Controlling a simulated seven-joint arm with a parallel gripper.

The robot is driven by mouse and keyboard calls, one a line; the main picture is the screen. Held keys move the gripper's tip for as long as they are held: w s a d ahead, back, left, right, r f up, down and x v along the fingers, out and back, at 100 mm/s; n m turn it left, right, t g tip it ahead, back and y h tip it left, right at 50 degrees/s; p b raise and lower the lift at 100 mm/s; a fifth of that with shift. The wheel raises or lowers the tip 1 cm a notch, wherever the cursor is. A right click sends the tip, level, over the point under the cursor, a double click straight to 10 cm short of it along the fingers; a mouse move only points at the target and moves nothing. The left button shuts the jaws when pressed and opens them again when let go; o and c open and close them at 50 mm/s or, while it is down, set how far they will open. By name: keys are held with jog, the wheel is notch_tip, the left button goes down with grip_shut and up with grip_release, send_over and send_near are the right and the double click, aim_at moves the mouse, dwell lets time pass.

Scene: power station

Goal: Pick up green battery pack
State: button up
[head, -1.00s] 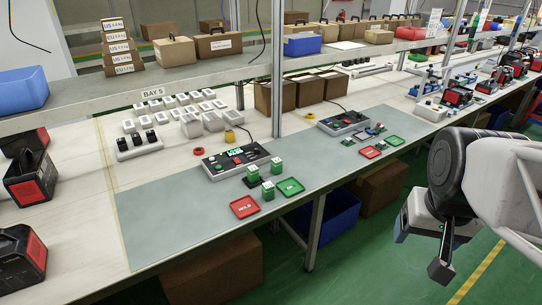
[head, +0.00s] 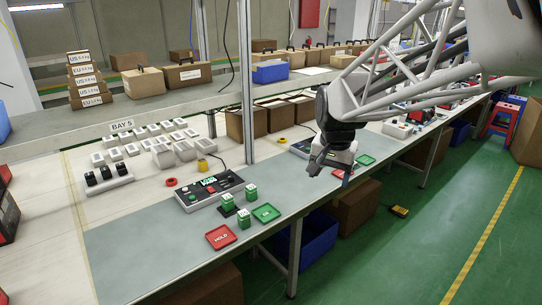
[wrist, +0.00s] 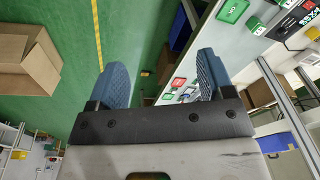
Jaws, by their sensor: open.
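Several small green battery packs with white tops stand on the grey-green mat in the head view. One pack (head: 252,193) is behind the green tray (head: 266,213), one (head: 243,219) is to the left of that tray, and one (head: 227,202) is beside the tester (head: 210,191). My gripper (head: 332,172) is to the right of the packs, near the bench's front edge, apart from them. In the wrist view, my gripper (wrist: 160,74) has its two blue fingers wide apart with nothing between them. A green pack (wrist: 257,26) shows there at upper right.
A red HOLD tray (head: 221,236) lies left of the green tray. A post (head: 246,80) rises behind the tester. A second tester (head: 304,148) stands near my arm. The mat's front left (head: 140,255) is clear. A blue bin (head: 316,238) is below the bench.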

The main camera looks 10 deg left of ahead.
jog(key=w+a+f+m, duration=0.2)
jog(key=w+a+f, duration=0.3)
jog(key=w+a, duration=0.5)
jog(key=m+g, duration=0.2)
jog(key=m, duration=0.1)
send_over(228, 203)
jog(key=w, duration=0.2)
notch_tip(228, 203, down, 22)
jog(key=shift+f, duration=0.15)
jog(key=shift+w+a+f, duration=0.15)
jog(key=shift+a+f, duration=0.2)
jog(key=shift+a, duration=0.05)
jog(key=shift+f, duration=1.3)
jog(key=shift+f, duration=2.6)
